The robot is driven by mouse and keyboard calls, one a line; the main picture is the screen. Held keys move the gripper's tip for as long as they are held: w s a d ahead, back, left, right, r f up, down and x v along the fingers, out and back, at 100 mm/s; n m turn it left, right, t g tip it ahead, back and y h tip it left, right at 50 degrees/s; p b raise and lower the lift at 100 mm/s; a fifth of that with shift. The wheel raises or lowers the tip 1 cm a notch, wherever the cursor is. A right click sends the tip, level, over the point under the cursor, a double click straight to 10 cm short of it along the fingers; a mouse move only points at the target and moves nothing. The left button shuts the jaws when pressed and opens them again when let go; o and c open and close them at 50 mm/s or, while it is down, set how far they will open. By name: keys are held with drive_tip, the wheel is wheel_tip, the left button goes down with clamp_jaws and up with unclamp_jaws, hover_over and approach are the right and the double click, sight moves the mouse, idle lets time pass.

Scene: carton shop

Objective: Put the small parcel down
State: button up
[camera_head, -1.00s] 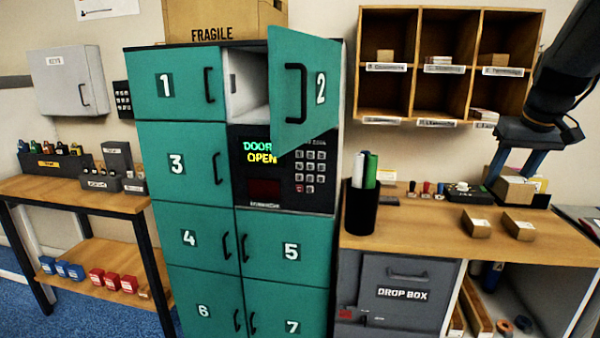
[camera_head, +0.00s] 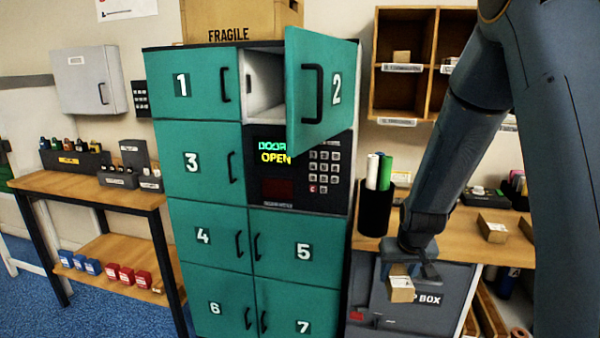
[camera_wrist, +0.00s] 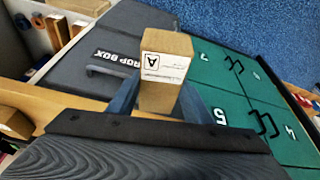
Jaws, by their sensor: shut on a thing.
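The small parcel, a brown carton with a white label, is in my gripper (camera_head: 402,273) in the head view, in front of the grey drop box (camera_head: 432,322). The wrist view shows the parcel (camera_wrist: 166,60) between the two blue fingers, its label marked with an "A". My gripper (camera_wrist: 160,98) is shut on it. The parcel is held in the air, lower than the wooden counter top (camera_head: 462,240) and apart from it. The teal locker (camera_head: 210,222) stands to its left. Locker door 2 (camera_head: 320,90) is open and its compartment (camera_head: 263,85) looks empty where visible.
Two cartons lie on the counter, one of them here (camera_head: 492,229). A black pen cup (camera_head: 374,212) stands at the counter's left end. Wooden pigeonholes (camera_head: 405,95) hang above. A side table (camera_head: 92,190) with bins stands left of the locker.

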drive_tip(key=s+a+f, duration=0.3)
drive_tip(key=s+f, duration=0.1)
drive_tip(key=f, duration=0.2)
drive_tip(key=s+a+f, duration=0.3)
drive_tip(key=s+f, duration=0.1)
drive_tip(key=f, duration=0.2)
drive_tip(key=shift+a+n, duration=0.25)
drive_tip(key=shift+n, duration=0.15)
drive_tip(key=shift+s, duration=0.1)
